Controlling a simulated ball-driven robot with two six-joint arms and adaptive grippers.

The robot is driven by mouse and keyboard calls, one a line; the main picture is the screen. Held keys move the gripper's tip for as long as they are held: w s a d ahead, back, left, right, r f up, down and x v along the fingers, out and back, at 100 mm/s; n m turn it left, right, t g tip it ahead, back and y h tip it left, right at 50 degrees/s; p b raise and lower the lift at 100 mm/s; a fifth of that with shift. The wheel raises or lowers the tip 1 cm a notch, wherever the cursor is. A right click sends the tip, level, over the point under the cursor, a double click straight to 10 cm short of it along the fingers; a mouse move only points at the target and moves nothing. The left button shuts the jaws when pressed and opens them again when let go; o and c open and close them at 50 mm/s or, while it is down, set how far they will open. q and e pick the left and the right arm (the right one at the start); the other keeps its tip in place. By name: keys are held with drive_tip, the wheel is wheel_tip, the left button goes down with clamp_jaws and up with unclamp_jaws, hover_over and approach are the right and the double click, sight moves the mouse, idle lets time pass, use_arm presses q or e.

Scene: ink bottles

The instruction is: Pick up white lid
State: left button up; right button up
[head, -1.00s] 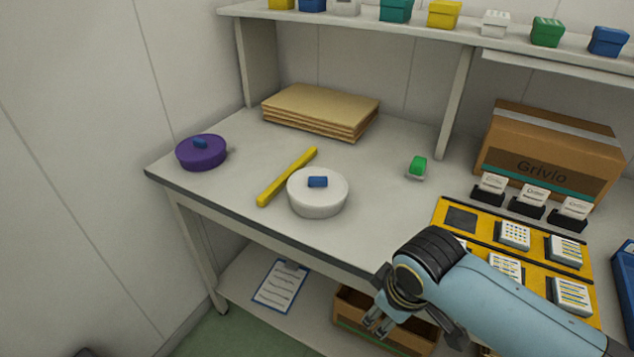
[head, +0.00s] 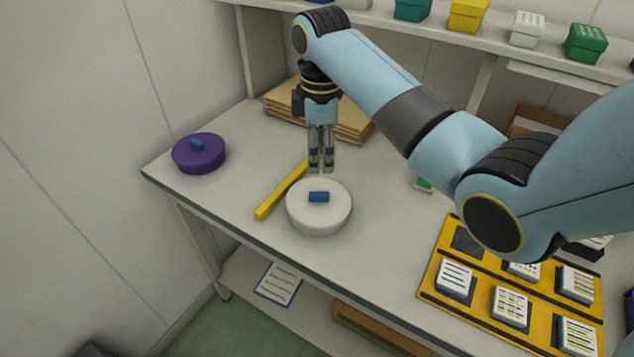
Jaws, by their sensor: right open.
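A round white lid (head: 318,218) with a small blue knob (head: 319,197) on top sits on the table near its front edge. Whether a container is under it I cannot tell. My right gripper (head: 320,168) hangs above and just behind the lid, pointing down. Its fingers are open with a narrow gap and hold nothing. They look apart from the lid. My left gripper is not in view.
A purple lid (head: 198,155) with a blue knob lies at the left. A yellow bar (head: 281,191) lies just left of the white lid. Flat brown cardboard (head: 283,98) is stacked behind the gripper. A yellow tray (head: 429,284) with labelled blocks is at the right.

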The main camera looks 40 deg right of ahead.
hover_over(319, 193)
wheel_tip(319, 193, down, 4)
drive_tip(key=shift+f, duration=0.25)
drive_tip(key=shift+w+f, duration=0.1)
drive_tip(key=shift+f, duration=0.3)
wheel_tip(319, 193, down, 4)
drive_tip(key=shift+r+p, duration=0.2)
drive_tip(key=shift+p, duration=0.2)
drive_tip(key=shift+f, duration=0.55)
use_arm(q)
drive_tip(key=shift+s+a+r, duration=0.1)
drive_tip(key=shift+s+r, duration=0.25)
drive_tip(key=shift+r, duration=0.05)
use_arm(e)
drive_tip(key=c, duration=0.8)
drive_tip(key=shift+r, duration=0.1)
